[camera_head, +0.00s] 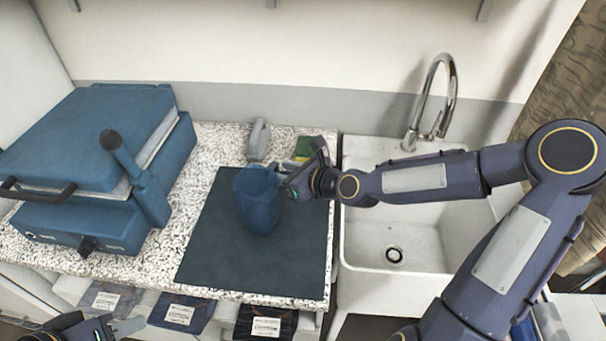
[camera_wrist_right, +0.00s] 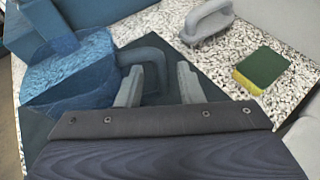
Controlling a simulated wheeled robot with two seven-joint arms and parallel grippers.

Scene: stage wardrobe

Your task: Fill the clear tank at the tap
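The clear tank (camera_head: 257,203) is a blue see-through jug standing upright on a dark mat (camera_head: 250,270) left of the sink. It also shows at the left of the right wrist view (camera_wrist_right: 75,72), with its handle (camera_wrist_right: 150,55) towards me. My right gripper (camera_head: 287,184) is at the handle side; in the wrist view its fingers (camera_wrist_right: 160,80) are apart, with the handle between them. I cannot tell whether they touch it. The chrome tap (camera_head: 440,95) rises behind the white sink (camera_head: 385,225), whose basin is empty. My left gripper (camera_head: 112,328) is partly cut off at the lower left.
A blue press-like machine (camera_head: 95,140) with a handle fills the counter's left. A grey iron-shaped tool (camera_head: 259,139) and a green-yellow sponge (camera_head: 303,146) lie behind the mat. Labelled packets (camera_head: 180,312) line the shelf below the counter. My right arm crosses above the sink.

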